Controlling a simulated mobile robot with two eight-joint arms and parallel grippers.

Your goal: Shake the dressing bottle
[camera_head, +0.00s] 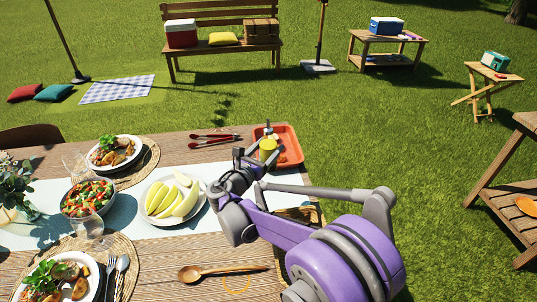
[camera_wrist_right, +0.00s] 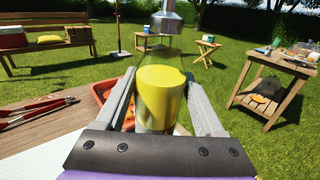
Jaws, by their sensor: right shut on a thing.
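The dressing bottle (camera_wrist_right: 162,90) is glass with a grey metal cap and yellow dressing inside. In the right wrist view it stands upright between the two fingers of my right gripper (camera_wrist_right: 165,102), which is shut on it. In the head view the bottle (camera_head: 267,147) shows at the end of my right arm, in front of the orange-red tray (camera_head: 291,146) at the table's far right corner. The right gripper (camera_head: 262,152) partly hides it. I cannot tell how high it is above the tray or table. My left gripper is in neither view.
On the wooden table (camera_head: 160,262) are a plate of melon slices (camera_head: 172,200), a salad bowl (camera_head: 88,191), plates of food, glasses and a wooden spoon (camera_head: 220,272). Red tongs (camera_head: 213,140) lie left of the tray. Grass is beyond the table's right edge.

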